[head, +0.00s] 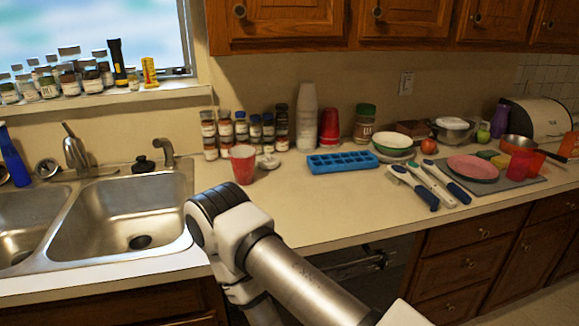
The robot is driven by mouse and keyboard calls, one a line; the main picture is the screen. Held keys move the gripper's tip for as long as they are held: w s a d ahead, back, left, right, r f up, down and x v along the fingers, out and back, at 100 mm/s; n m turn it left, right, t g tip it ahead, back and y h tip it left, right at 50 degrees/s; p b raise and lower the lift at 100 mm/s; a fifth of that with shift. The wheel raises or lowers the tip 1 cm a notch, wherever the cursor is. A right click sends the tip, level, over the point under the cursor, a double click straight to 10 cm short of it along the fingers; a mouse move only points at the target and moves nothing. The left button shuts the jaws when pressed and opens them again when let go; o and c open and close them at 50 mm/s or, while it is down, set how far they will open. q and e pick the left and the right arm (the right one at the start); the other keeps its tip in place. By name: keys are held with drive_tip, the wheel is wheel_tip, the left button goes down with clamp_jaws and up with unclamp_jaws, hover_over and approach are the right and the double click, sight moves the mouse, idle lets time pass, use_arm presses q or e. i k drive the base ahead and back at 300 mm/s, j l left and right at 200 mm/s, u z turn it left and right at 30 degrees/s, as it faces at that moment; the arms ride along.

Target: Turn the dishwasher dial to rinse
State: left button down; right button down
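No dishwasher dial shows in the head view. Below the counter front is a dark opening (375,262) with thin metal parts inside; I cannot tell whether it is the dishwasher. My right arm comes in from the lower right, and its bent joint is over the counter edge beside the sink. From there its links run downward out of the picture, and the gripper at its end does not show. My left arm and gripper are not in view.
The double sink (125,215) is at left. On the counter (330,210) stand a red cup (243,165), a blue ice tray (343,161), brushes (436,184) and a pink plate (473,168). Wooden drawers (465,265) are at right. The counter's front middle is clear.

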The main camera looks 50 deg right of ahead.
sight(382, 262)
drive_tip(key=z, duration=1.75)
